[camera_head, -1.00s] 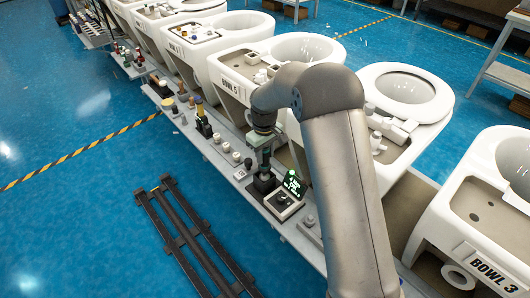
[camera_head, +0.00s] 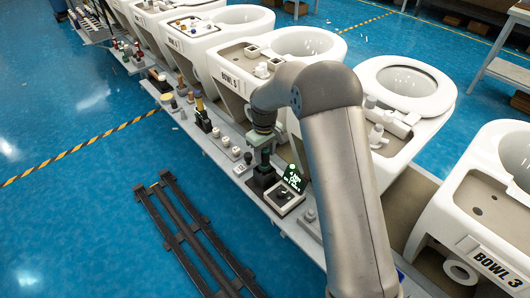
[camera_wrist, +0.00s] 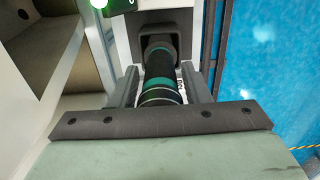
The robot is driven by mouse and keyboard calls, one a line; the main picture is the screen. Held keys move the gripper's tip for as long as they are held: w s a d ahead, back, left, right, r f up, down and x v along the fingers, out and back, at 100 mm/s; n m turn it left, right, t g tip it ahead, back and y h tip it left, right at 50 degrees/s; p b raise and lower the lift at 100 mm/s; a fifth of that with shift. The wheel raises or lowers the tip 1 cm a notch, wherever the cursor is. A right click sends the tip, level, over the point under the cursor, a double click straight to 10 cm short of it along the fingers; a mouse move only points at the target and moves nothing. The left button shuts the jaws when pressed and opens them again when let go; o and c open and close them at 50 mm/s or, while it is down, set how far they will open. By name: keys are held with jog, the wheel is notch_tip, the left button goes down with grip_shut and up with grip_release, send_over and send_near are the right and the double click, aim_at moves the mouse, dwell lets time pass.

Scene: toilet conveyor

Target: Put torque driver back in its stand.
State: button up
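The torque driver (camera_wrist: 159,78) is a dark cylinder with teal bands. In the wrist view it lies between the two fingers of my gripper (camera_wrist: 161,80), its far end at a dark square stand (camera_wrist: 160,48). A narrow light strip with lettering shows between the driver and the right finger, so the fingers look open around it. In the head view my gripper (camera_head: 264,143) points down over the dark stand (camera_head: 264,179) on the bench. The driver's lower end looks in or right at the stand; its exact seating is hidden.
Several knobs and tools line the narrow bench (camera_head: 226,160) to the left. White toilet bowls (camera_head: 405,90) stand close behind. A black rail frame (camera_head: 190,235) lies on the open blue floor in front.

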jog(key=shift+o, duration=0.9)
notch_tip(320, 180, up, 17)
jog(key=shift+r, duration=0.2)
jog(key=s+d+r+m+p, duration=0.1)
jog(key=s+d+r+m, duration=0.1)
jog(key=s+d, duration=0.55)
jog(key=s+d+r+m+p, duration=0.1)
jog(key=s+d+r+m, duration=0.25)
jog(key=s, duration=0.65)
jog(key=s+d+f+m, duration=0.1)
jog(key=s+d+f, duration=0.1)
jog(key=s, duration=0.6)
jog(key=s+d+f+m+p, duration=0.1)
jog(key=s+d+f+m, duration=0.1)
jog(key=s, duration=0.6)
jog(key=shift+d+f+t, duration=0.3)
jog(key=shift+d+f, duration=0.05)
jog(key=shift+d, duration=0.1)
